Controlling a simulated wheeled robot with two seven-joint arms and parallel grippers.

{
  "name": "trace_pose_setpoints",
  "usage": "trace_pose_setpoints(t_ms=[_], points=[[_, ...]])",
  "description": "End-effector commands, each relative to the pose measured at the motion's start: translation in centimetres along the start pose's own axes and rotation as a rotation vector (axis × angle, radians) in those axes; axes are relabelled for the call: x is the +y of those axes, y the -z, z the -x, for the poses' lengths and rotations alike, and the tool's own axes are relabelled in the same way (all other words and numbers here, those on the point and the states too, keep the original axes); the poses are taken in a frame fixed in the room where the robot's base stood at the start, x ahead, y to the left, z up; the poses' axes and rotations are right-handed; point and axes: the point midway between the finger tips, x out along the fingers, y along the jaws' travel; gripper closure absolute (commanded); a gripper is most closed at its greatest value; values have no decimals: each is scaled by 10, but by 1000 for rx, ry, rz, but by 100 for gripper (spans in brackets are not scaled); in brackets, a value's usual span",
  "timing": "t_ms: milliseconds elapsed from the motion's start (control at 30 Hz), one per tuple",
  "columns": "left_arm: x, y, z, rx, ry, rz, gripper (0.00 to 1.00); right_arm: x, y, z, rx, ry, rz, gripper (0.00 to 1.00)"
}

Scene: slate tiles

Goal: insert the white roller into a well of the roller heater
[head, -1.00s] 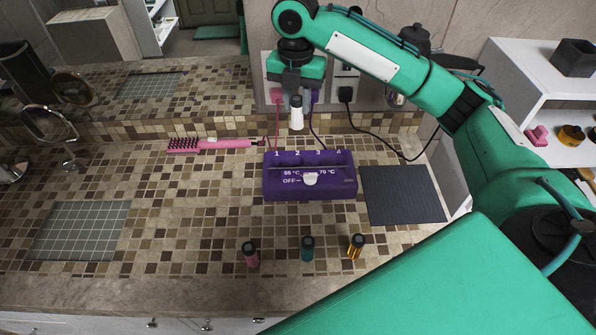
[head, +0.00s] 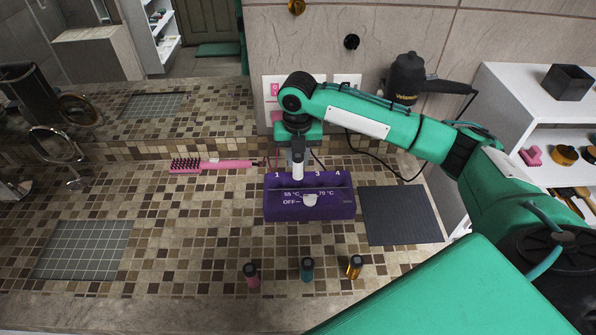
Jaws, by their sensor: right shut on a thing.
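The white roller (head: 297,169) hangs upright with its dark cap upward. My right gripper (head: 297,147) is shut on it at the top. The purple roller heater (head: 330,210) stands on the tiled counter with a white knob on its front and the numerals 1, 3 and 4 showing. The roller's lower end is at the heater's back edge, where numeral 2 is covered. I cannot tell whether that end is above the well or inside it. My left gripper is not in view.
Pink (head: 252,275), teal (head: 307,269) and gold (head: 354,267) rollers stand in front of the heater. A pink brush (head: 212,165) lies to its left and a dark mat (head: 401,215) to its right. A round mirror (head: 43,145) stands at far left. The left counter is mostly clear.

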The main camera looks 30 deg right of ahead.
Motion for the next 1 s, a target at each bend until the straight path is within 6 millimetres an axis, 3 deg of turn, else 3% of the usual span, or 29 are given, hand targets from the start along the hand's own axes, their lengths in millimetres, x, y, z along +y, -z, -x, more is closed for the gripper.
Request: trace_pose_setpoints(t_ms=[567, 933, 967, 1000], points=[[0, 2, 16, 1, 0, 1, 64, 0, 1, -66, 1, 1, 0, 97], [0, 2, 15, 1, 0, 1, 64, 0, 0, -72, 0, 0, -1, 97], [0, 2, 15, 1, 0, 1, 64, 0, 0, -72, 0, 0, -1, 70], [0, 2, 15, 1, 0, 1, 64, 0, 0, -71, -1, 0, -1, 62]])
